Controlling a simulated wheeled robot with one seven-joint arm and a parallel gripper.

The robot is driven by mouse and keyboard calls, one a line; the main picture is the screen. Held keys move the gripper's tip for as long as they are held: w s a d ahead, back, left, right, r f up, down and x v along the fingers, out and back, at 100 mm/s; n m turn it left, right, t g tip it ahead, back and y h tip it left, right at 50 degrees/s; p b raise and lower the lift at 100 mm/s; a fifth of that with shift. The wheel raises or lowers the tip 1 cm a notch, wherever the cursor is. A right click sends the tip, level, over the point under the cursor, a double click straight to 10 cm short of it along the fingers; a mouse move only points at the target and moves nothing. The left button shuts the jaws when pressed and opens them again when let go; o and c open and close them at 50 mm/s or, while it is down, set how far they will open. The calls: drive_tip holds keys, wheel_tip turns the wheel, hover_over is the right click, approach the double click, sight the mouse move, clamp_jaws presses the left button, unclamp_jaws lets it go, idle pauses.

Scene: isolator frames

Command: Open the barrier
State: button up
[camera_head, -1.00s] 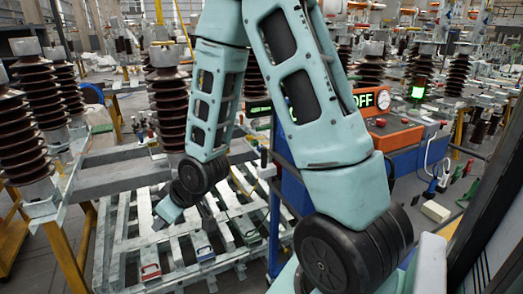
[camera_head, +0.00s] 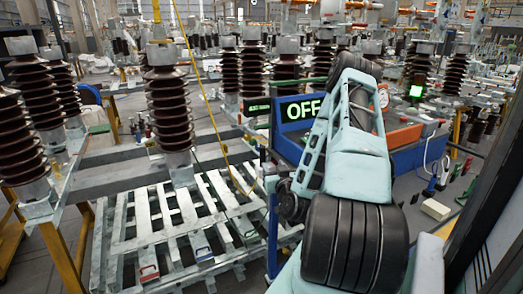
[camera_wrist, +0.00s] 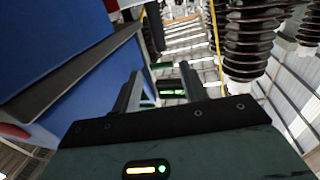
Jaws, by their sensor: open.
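I cannot make out for certain which part is the barrier. A thin yellow line (camera_head: 205,95) runs from the upper left down toward the slatted metal frame in the head view. My gripper (camera_wrist: 160,90) is open in the wrist view, its two dark fingers apart with nothing held between them. Small green-lit shapes show beyond the fingers. In the head view my arm is folded in front of the blue cabinet (camera_head: 405,160), and the gripper itself cannot be made out. In the wrist view the cabinet's blue side (camera_wrist: 55,45) is close on the left.
The slatted metal frame (camera_head: 135,245) lies low at left. Tall brown ribbed insulators (camera_head: 170,110) stand behind and at left; one (camera_wrist: 248,40) is near my gripper's right. A dark upright post edges the right side.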

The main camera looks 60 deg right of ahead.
sight(263, 151)
drive_tip(key=p+x, duration=0.4)
drive_tip(key=x, duration=1.1)
drive_tip(key=shift+w, duration=0.1)
clamp_jaws()
